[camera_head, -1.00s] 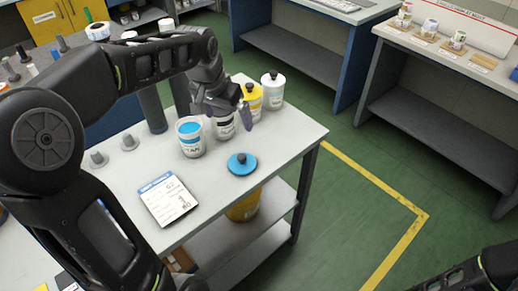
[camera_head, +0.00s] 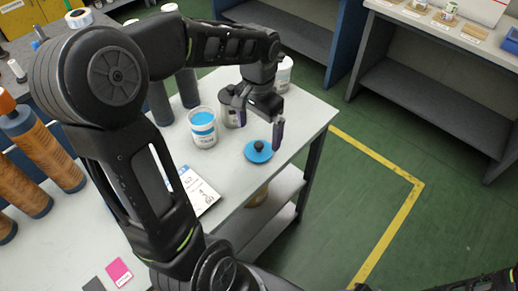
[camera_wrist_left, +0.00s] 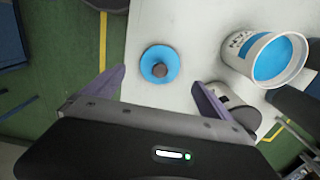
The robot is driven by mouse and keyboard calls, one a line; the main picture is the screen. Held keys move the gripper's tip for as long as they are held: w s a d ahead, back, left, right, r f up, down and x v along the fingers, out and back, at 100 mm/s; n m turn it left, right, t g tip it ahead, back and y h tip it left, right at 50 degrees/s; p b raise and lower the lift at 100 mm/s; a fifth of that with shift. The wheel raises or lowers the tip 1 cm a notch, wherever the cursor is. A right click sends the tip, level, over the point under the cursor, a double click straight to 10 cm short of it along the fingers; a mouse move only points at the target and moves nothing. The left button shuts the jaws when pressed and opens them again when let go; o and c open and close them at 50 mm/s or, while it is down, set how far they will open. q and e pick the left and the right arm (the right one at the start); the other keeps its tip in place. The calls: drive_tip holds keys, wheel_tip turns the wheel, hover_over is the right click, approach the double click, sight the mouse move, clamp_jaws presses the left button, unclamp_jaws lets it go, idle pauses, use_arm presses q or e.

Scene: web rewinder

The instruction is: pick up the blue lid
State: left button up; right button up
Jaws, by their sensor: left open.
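The blue lid (camera_head: 258,152) is a flat round disc with a dark knob in its middle. It lies on the light table top near the right edge. It also shows in the left wrist view (camera_wrist_left: 160,64), ahead of and between the fingers. My left gripper (camera_head: 260,125) is open and empty, above the table close to the lid, and not touching it as far as the wrist view shows. An open white can with blue contents (camera_head: 203,128) stands left of the lid. My right arm shows only in part at the lower right corner; its fingers are not visible.
A dark-labelled can (camera_head: 229,112) stands behind the blue can, partly hidden by my gripper. A white bottle (camera_head: 284,72) stands at the table's far end. A printed card (camera_head: 199,190) lies at the front. Green floor is free to the right.

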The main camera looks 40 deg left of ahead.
sight(259, 144)
use_arm(q)
drive_tip(key=shift+f, duration=0.6)
wheel_tip(259, 144, down, 5)
drive_tip(key=shift+f+p, duration=0.1)
drive_tip(key=shift+p, duration=0.4)
drive_tip(key=shift+c, duration=0.3)
drive_tip(key=c, duration=1.4)
